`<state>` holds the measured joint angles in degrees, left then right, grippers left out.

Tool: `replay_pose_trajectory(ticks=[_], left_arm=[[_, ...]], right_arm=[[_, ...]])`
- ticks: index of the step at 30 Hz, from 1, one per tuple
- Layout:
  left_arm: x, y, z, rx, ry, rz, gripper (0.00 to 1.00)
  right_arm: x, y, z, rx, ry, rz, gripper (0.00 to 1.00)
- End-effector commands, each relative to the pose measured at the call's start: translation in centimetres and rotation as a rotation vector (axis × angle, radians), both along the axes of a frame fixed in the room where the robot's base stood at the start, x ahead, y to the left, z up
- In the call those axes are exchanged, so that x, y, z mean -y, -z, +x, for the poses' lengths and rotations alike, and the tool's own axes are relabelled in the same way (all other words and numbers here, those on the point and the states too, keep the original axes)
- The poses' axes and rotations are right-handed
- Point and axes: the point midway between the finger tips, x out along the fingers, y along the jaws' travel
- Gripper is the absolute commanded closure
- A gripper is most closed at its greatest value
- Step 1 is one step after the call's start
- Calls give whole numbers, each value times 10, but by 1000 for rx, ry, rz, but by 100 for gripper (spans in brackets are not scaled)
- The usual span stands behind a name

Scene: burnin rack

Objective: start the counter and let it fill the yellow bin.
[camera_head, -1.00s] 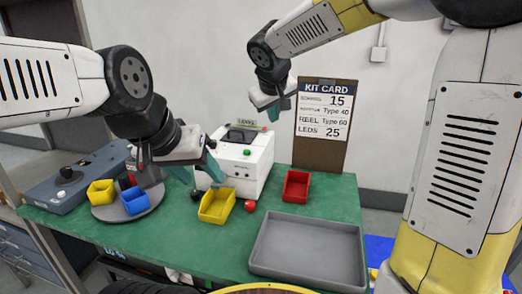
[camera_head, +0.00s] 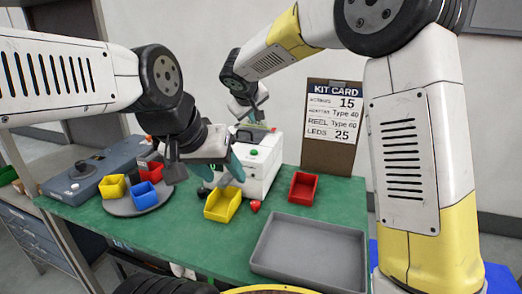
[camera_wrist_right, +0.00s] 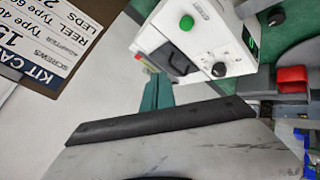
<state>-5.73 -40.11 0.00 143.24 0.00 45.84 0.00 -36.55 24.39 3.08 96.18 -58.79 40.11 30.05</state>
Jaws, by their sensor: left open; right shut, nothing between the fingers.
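The counter (camera_head: 262,172) is a white box with a green button (camera_head: 253,152) and a dark opening on top. In the right wrist view the green button (camera_wrist_right: 187,22), a black knob (camera_wrist_right: 219,69) and a small green display (camera_wrist_right: 250,42) show. A yellow bin (camera_head: 222,207) stands on the table at the counter's front. My left gripper (camera_head: 222,169) is open, above and behind that bin, in front of the counter. My right gripper (camera_wrist_right: 158,90) is shut and empty, above the counter's back, apart from the button; its fingertips are hard to see in the head view.
A round grey plate (camera_head: 122,208) at the left carries another yellow bin (camera_head: 112,187), a blue bin (camera_head: 144,194) and a red bin. A red bin (camera_head: 304,187) and an empty grey tray (camera_head: 310,248) are at the right. A kit card (camera_head: 333,120) stands behind.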

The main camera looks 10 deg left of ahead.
Motion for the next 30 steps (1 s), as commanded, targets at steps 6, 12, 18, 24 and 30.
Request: replay_pose_trajectory(ticks=[6, 12, 18, 24, 30], left_arm=[[0, 0, 0, 0, 0, 0, 46], [0, 0, 0, 0, 0, 0, 46], [0, 0, 0, 0, 0, 0, 46], [0, 0, 0, 0, 0, 0, 46], [0, 0, 0, 0, 0, 0, 46]], right_arm=[[0, 24, 0, -3, 0, -4, 100], [0, 53, 0, -3, -1, -3, 100], [0, 75, 0, -1, 0, -2, 100], [0, 85, 0, -1, 0, 0, 100], [0, 86, 0, -1, -1, 0, 100]])
